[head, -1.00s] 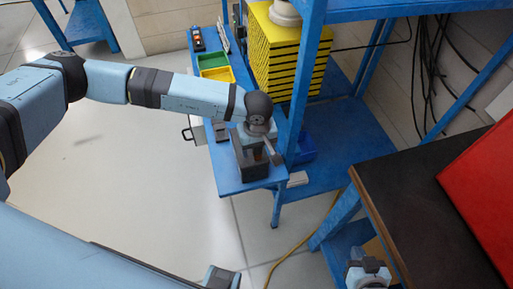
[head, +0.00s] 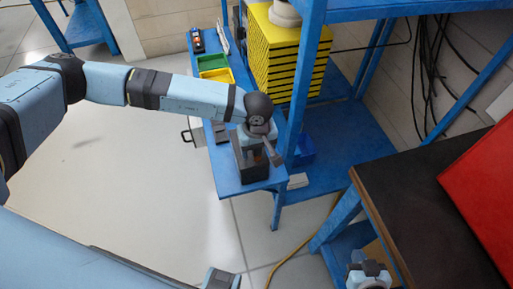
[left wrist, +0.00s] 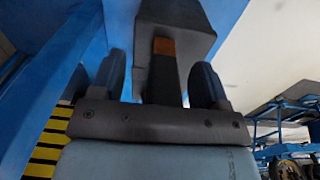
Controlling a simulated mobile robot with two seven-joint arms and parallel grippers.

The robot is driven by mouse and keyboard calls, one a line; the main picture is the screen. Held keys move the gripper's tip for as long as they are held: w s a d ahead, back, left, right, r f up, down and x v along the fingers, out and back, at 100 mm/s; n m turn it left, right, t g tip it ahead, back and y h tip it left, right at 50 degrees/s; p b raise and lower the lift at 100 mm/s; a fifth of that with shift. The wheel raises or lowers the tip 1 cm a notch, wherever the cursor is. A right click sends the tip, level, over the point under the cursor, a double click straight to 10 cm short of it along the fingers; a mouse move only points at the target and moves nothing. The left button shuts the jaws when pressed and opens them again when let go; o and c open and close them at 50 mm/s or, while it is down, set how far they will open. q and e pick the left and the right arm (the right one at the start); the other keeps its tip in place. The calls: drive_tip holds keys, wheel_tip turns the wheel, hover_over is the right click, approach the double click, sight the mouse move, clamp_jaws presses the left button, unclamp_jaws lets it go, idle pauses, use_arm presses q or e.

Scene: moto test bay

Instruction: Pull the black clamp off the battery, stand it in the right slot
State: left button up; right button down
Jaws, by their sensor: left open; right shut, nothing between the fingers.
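The battery (head: 252,170) is a dark box at the near end of the low blue bench in the head view. In the left wrist view it is the grey-black block (left wrist: 195,25). My left gripper (head: 272,150) is over it, pointing down. In the left wrist view the black clamp (left wrist: 163,80), with an orange-brown patch, stands between the open fingers of my left gripper (left wrist: 162,78), with gaps on both sides. Where the clamp meets the battery is hard to make out. My right gripper (head: 370,272) is low at the bottom edge, shut and partly cut off. I cannot make out the right slot.
Green and yellow bins (head: 215,68) and a control box with buttons (head: 197,40) stand farther along the bench. A blue rack post (head: 303,85) rises close to my left gripper's right. A yellow stack (head: 285,55) stands behind. A dark-topped table (head: 425,200) is at right.

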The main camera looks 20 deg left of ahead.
use_arm(q)
drive_tip(key=shift+s+a+f+b, duration=0.15)
drive_tip(key=shift+s+f, duration=0.1)
drive_tip(key=shift+f, duration=0.2)
drive_tip(key=shift+s+a+f+b, duration=0.1)
drive_tip(key=shift+s+f+b, duration=0.1)
drive_tip(key=shift+f, duration=0.2)
clamp_jaws()
drive_tip(key=shift+r, duration=0.25)
drive_tip(key=shift+w+r+p, duration=0.3)
drive_tip(key=shift+r+p, duration=0.25)
drive_tip(key=shift+r, duration=0.8)
drive_tip(key=shift+r+p, duration=0.6)
drive_tip(key=shift+r, duration=1.1)
drive_tip(key=shift+d, duration=0.1)
